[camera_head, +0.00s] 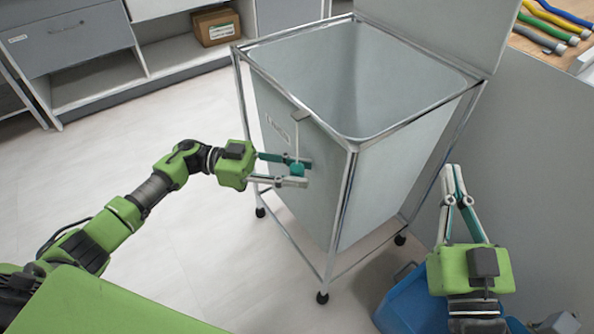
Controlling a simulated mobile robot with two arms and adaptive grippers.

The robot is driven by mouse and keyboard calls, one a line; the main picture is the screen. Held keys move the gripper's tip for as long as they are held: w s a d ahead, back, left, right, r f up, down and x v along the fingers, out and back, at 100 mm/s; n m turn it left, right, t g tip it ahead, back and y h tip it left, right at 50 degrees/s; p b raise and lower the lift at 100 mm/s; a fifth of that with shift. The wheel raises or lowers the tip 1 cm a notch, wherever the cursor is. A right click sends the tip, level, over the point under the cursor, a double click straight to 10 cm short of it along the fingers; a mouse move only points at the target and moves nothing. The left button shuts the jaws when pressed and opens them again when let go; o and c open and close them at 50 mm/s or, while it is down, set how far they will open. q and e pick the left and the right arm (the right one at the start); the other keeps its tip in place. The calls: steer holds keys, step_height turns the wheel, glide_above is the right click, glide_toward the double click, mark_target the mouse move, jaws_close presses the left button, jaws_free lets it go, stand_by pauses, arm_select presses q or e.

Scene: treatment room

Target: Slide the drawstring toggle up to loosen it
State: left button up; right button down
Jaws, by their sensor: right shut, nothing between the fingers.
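A small teal drawstring toggle (297,170) hangs on a thin cord (297,138) at the front of the grey hamper bag (272,112). The cord runs down from a small tab at the metal rim. My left gripper (296,172) reaches in from the left, one finger above the other. The toggle shows between its fingertips. I cannot tell whether both fingers press on it. My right gripper (452,170) is shut and empty, pointing up at the lower right, apart from the hamper.
The hamper's wheeled metal frame (344,205) stands in the middle, its lid (450,28) raised. A blue bin (405,305) is beside my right gripper. Drawers and a shelf with a cardboard box (215,26) are behind. Coloured tubes (550,28) lie at top right. Floor at left is clear.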

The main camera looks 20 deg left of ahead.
arm_select(q)
steer(key=s+a, duration=0.1)
steer(key=a, duration=1.1)
steer(key=shift+s, duration=0.25)
steer(key=shift+o, duration=0.3)
